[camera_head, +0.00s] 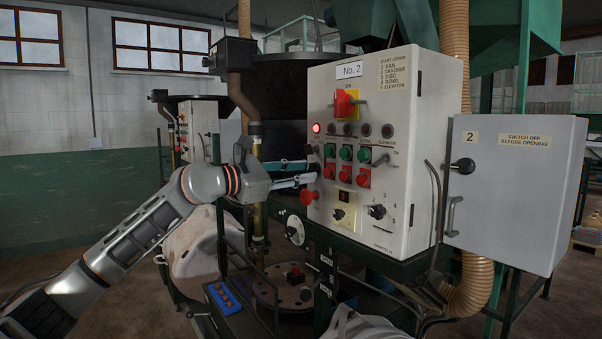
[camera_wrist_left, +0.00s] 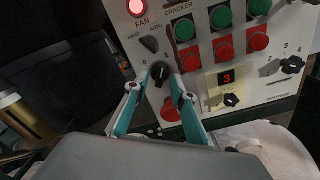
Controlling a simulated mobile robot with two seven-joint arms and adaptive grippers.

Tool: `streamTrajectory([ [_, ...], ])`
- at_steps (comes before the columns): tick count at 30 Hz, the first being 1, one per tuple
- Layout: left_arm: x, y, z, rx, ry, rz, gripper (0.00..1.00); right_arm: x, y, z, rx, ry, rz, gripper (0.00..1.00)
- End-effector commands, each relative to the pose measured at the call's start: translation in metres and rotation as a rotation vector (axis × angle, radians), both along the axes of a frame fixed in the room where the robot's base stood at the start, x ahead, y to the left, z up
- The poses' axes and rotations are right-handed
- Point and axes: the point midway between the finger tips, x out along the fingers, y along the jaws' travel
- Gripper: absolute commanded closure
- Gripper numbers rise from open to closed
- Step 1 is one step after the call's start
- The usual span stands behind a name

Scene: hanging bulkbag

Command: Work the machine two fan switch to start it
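The No. 2 control panel (camera_head: 398,110) is a pale box with a red lamp (camera_head: 316,128) lit at its left. In the left wrist view this lit lamp (camera_wrist_left: 137,7) is labelled FAN. Below it are a black HAND/AUTO selector (camera_wrist_left: 149,44) and a black rotary fan switch (camera_wrist_left: 160,72) with position marks. My left gripper (camera_head: 312,174) reaches the panel's left edge. In the left wrist view its teal fingers (camera_wrist_left: 156,84) are apart, one either side of the rotary switch. I cannot tell whether they touch it. My right gripper is not in view.
A red mushroom button (camera_head: 309,197) sticks out just below my left gripper. Green and red push buttons (camera_head: 346,173) lie to the right. A red-handled main switch (camera_head: 345,102) is above.

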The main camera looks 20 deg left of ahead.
Motion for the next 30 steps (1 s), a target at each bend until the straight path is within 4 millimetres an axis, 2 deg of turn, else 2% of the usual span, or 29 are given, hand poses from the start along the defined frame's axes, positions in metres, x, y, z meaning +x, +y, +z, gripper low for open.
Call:
streamTrajectory([
  [5, -0.016, 0.014, 0.0, 0.003, -0.001, 0.003, 0.75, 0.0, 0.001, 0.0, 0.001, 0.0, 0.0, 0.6],
  [12, -0.055, 0.044, -0.001, 0.003, 0.0, 0.003, 0.75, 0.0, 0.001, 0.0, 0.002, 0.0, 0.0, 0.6],
  [18, -0.08, 0.064, -0.001, 0.002, -0.001, 0.003, 0.75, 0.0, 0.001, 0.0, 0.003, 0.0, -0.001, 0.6],
  [24, -0.092, 0.072, 0.0, 0.0, -0.001, 0.001, 0.75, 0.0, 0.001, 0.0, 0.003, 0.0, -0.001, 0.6],
  [30, -0.094, 0.073, 0.001, 0.0, -0.001, -0.001, 0.75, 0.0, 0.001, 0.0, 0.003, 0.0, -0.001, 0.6],
])
